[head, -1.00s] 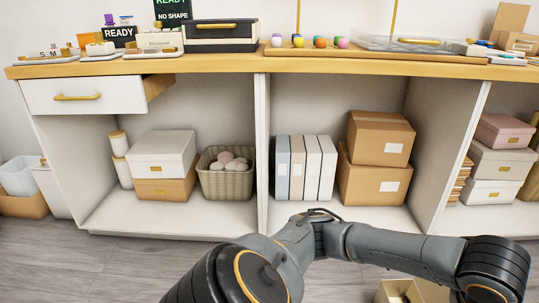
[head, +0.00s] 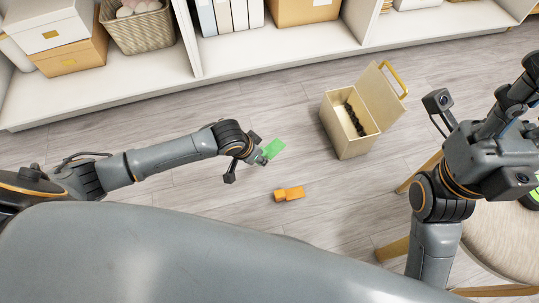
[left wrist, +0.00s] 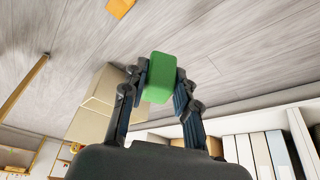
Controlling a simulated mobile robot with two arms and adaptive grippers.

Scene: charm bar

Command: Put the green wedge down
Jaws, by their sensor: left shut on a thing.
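The green wedge (head: 275,149) is a small bright green block held above the grey wood floor. My left gripper (head: 263,157) is shut on it, and the wedge sticks out past the fingertips. In the left wrist view the green wedge (left wrist: 160,77) sits between the two dark fingers of the left gripper (left wrist: 158,88), touched on both sides. My right arm stands at the right of the head view; its gripper (head: 528,82) is near the right edge, and its fingers are not clear.
An open beige box (head: 345,133) with a raised lid stands on the floor right of the wedge. An orange piece (head: 289,194) lies on the floor. A round stool (head: 490,240) stands at right. The shelf unit (head: 270,62) runs along the back. Floor between them is clear.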

